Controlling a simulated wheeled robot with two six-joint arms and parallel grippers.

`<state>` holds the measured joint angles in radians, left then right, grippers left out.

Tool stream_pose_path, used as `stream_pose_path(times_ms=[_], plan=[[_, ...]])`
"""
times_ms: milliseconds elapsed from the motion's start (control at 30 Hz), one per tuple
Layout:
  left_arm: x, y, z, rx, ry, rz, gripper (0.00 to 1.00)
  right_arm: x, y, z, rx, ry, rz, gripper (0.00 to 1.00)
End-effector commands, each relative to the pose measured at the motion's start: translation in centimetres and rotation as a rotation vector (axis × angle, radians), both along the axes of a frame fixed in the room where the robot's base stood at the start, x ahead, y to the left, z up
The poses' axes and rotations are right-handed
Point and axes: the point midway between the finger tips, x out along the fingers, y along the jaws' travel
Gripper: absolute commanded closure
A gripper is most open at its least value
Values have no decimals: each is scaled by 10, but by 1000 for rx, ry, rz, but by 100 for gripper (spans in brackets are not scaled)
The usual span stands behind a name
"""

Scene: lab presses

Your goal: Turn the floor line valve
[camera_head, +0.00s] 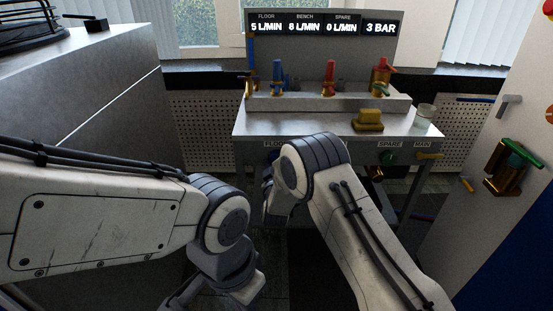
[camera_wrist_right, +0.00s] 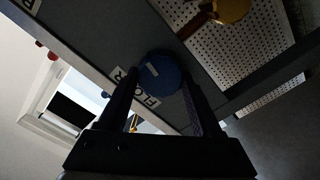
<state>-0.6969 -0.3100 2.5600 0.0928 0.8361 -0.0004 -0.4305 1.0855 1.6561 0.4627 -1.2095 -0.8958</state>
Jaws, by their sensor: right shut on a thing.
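A round blue knob (camera_wrist_right: 160,75) with a pale mark sits beside the FLOOR label in the right wrist view. In the head view only a sliver of this blue knob (camera_head: 271,156) shows on the bench's front edge, behind my right arm. My right gripper (camera_wrist_right: 159,80) is shut on the knob, one finger on each side of it. In the head view my right gripper (camera_head: 275,200) is mostly hidden by its own arm. My left arm reaches in from the left, low in the head view; its fingers are not clear.
The display (camera_head: 325,23) reads FLOOR 5 L/MIN, BENCH 8 L/MIN, SPARE 0 L/MIN and 3 BAR. Blue (camera_head: 278,78) and red (camera_head: 330,77) fittings stand on the bench.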

Motion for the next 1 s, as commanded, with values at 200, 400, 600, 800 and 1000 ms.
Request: stream_pose_path(times_ms=[200,400,600,800,1000], plan=[[0,0,10,0,0,0,100,-1,1,0,-207,3,0,90],[0,0,15,0,0,0,100,-1,1,-1,-378,3,0,90],[0,0,20,0,0,0,100,-1,1,-2,-514,2,1,90],[0,0,22,0,0,0,100,-1,2,-3,-600,2,1,90],[0,0,23,0,0,0,100,-1,2,-4,-642,2,1,90]])
